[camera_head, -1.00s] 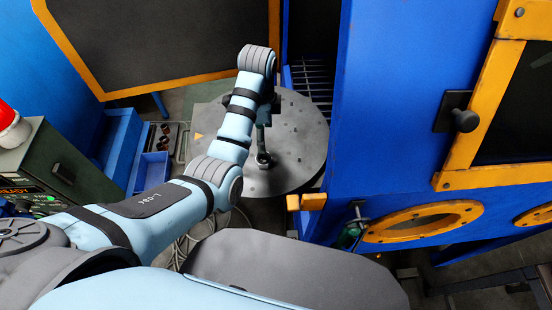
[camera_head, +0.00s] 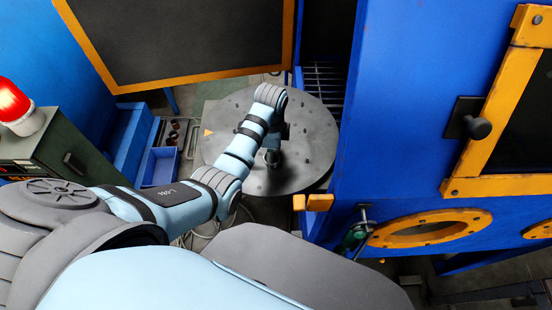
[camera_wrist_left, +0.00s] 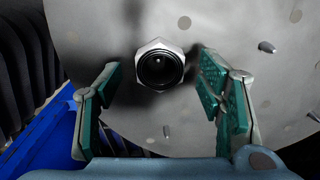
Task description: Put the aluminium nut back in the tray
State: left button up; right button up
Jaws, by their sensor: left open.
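The aluminium nut (camera_wrist_left: 160,65) is a silver hexagonal ring with a dark bore. It is on the grey round turntable (camera_wrist_left: 240,20), and in the head view it is small and dark-looking (camera_head: 272,158). My left gripper (camera_wrist_left: 158,78) is open, with a green-padded finger on each side of the nut. Gaps show between the nut and both fingers. In the head view this gripper (camera_head: 273,142) is over the turntable, partly hidden by my wrist. The tray (camera_head: 158,167) is blue and lies left of the turntable. My right gripper is not in view.
Brownish parts (camera_head: 171,133) lie in the tray's back section; its front section looks empty. A large blue cabinet (camera_head: 400,130) stands right of the turntable. A dark, orange-framed door panel (camera_head: 180,40) is behind. A green box with a red lamp (camera_head: 14,103) is at left.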

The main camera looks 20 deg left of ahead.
pick_arm(q)
jog(key=shift+f, duration=0.45)
jog(key=c, duration=1.4)
